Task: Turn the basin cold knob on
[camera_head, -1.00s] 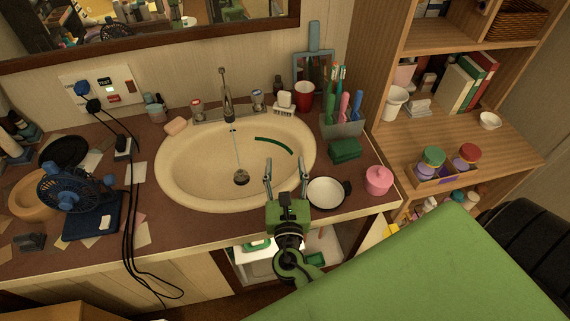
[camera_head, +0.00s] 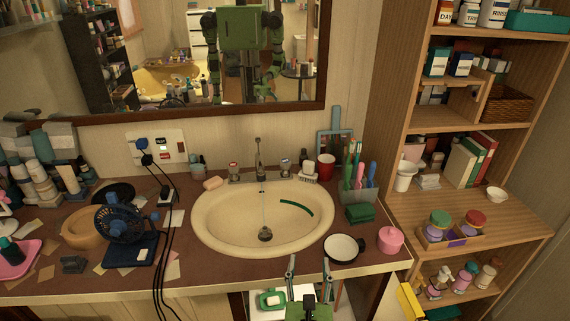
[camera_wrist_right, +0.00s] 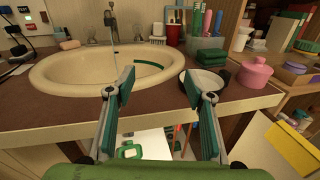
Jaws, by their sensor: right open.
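The basin (camera_head: 208,235) is a cream oval sink set in the brown counter. Behind it stands a metal faucet (camera_head: 259,155) with a knob on each side. The cold knob (camera_head: 285,165), with a blue mark, is on the right; the red-marked knob (camera_head: 234,169) is on the left. A thin pale line runs from the spout to the drain (camera_head: 265,234); I cannot tell whether it is water. My right gripper (camera_head: 309,262) is open and empty at the counter's front edge, well short of the knobs. It also shows in the right wrist view (camera_wrist_right: 160,88). My left gripper is out of view.
A soap bar (camera_head: 213,183) lies left of the faucet. A white brush (camera_head: 308,172) and red cup (camera_head: 325,166) stand close right of the cold knob. A bowl (camera_head: 341,247) and pink jar (camera_head: 390,239) sit near the front edge. A blue fan (camera_head: 122,225) stands left.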

